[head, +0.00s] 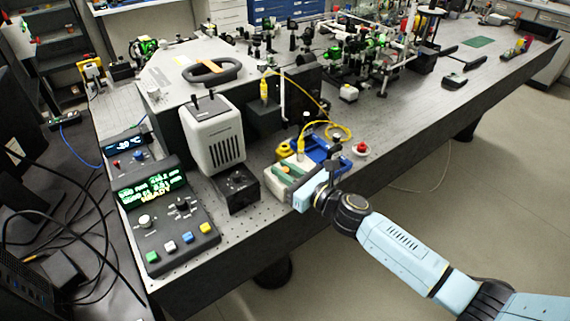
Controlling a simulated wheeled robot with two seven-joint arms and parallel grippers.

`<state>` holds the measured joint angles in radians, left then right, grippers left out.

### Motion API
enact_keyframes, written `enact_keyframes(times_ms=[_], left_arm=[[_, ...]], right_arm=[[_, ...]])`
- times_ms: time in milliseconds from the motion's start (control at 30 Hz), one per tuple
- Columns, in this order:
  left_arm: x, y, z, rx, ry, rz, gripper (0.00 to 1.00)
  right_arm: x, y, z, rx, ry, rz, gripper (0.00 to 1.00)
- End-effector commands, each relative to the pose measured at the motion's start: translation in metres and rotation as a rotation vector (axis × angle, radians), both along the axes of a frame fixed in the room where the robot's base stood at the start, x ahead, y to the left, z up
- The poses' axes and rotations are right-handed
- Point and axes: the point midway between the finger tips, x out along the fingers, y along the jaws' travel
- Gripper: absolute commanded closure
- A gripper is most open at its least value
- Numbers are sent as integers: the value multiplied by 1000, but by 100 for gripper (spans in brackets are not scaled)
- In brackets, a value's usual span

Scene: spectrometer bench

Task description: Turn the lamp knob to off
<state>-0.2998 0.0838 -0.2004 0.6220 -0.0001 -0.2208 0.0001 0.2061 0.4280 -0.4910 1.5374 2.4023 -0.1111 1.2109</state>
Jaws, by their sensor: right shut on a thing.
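The lamp is a grey-white finned housing (213,133) standing on the bench. A small black box (240,190) with a dark round knob (238,178) on top stands against its lower right. I take this to be the lamp knob, but its pointer is too small to read. My right gripper (299,190) is at the bench's front edge, to the right of the black box and apart from it. It appears shut on a cream block with green parts (282,173); its fingertips are hard to make out. My left gripper is not in view.
A control unit (165,215) with a lit green display and coloured buttons stands at the left. A yellow cable (322,102) loops behind my right gripper, near a blue part (322,147) and a red button (361,148). Optics crowd the back; the bench's right front is clearer.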

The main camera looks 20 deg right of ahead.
Motion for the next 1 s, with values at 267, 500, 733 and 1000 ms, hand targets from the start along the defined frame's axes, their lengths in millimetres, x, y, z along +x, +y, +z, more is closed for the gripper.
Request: enact_keyframes(times_ms=[267,500,733,1000], left_arm=[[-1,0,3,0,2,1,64],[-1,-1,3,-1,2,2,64],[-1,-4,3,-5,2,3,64],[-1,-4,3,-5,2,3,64]], right_arm=[[0,0,-1,0,1,79,100],[0,0,-1,0,1,93,100],[0,0,-1,-1,0,93,100],[0,0,-1,-1,-1,92,61]])
